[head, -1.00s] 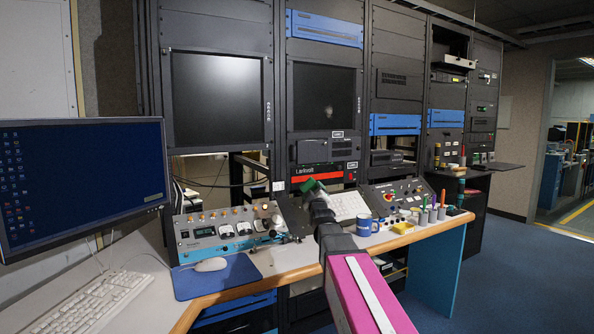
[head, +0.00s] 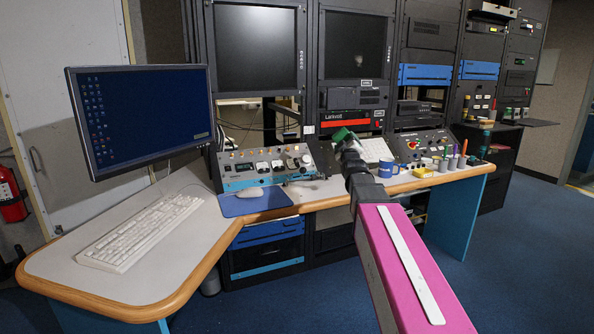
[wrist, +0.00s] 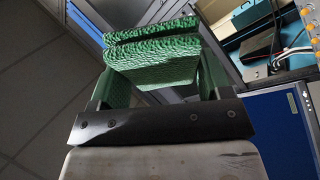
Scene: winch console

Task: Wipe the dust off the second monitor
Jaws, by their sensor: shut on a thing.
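Two dark screens sit side by side in the rack. The right one (head: 356,47) has a pale dusty smudge (head: 360,62) low on its glass; the left one (head: 256,47) shows only a soft pale glare. My gripper (head: 345,141) is shut on a folded green cloth (head: 340,134), which also shows between the fingers in the wrist view (wrist: 155,62). The cloth is in front of and below the smudged screen, near the console, and appears apart from the glass.
A lit desktop monitor (head: 142,118) stands at the left above a white keyboard (head: 140,228). Blue floor (head: 520,240) is open at the right.

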